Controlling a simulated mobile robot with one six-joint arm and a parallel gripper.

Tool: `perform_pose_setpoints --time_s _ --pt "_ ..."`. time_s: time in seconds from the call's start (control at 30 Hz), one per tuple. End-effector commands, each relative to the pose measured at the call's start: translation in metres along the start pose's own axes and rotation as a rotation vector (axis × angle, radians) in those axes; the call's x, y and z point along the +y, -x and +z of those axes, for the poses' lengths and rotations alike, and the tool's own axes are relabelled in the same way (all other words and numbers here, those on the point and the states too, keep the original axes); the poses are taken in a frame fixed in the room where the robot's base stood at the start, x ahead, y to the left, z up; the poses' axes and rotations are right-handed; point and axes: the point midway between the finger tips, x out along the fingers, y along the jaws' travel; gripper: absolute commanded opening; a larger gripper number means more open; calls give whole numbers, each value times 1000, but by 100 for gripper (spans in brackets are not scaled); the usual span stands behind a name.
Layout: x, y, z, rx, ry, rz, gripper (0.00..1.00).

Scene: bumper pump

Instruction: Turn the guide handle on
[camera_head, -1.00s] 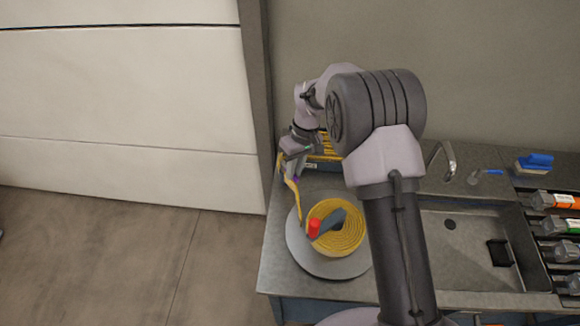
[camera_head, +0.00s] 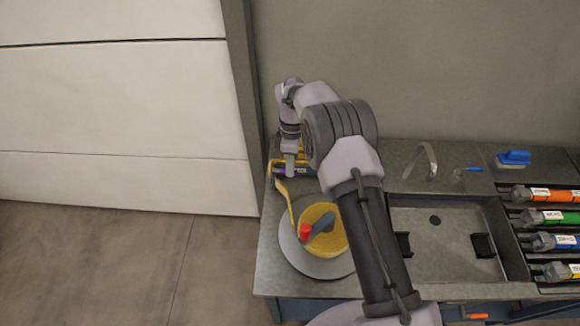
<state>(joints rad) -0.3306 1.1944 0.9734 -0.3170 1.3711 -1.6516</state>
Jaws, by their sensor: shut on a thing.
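A yellow coil (camera_head: 328,243) lies on a round grey plate (camera_head: 300,262) at the counter's left front. A dark lever with a red knob (camera_head: 305,232) lies across the coil. A yellow band (camera_head: 284,195) runs from the coil back to a yellow and dark device (camera_head: 303,158) by the wall. My gripper (camera_head: 290,173) points down at the front of this device, behind the coil. It is shut on a small part there, apparently the guide handle, beside a purple spot. The fingers hide most of that part, so its turned position cannot be told.
A sink (camera_head: 440,215) with a faucet (camera_head: 425,158) is right of my arm. A blue brush (camera_head: 514,158) lies behind it. Several tubes with coloured labels (camera_head: 552,217) lie in a rack at far right. Open floor (camera_head: 120,250) lies left of the counter.

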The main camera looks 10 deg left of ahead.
Motion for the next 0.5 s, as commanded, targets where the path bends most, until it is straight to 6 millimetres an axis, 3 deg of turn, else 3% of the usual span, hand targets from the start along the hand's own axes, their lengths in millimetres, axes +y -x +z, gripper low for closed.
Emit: perform_pose_setpoints --time_s 0.5 --pt "5 2 -1 -16 85 3 0"
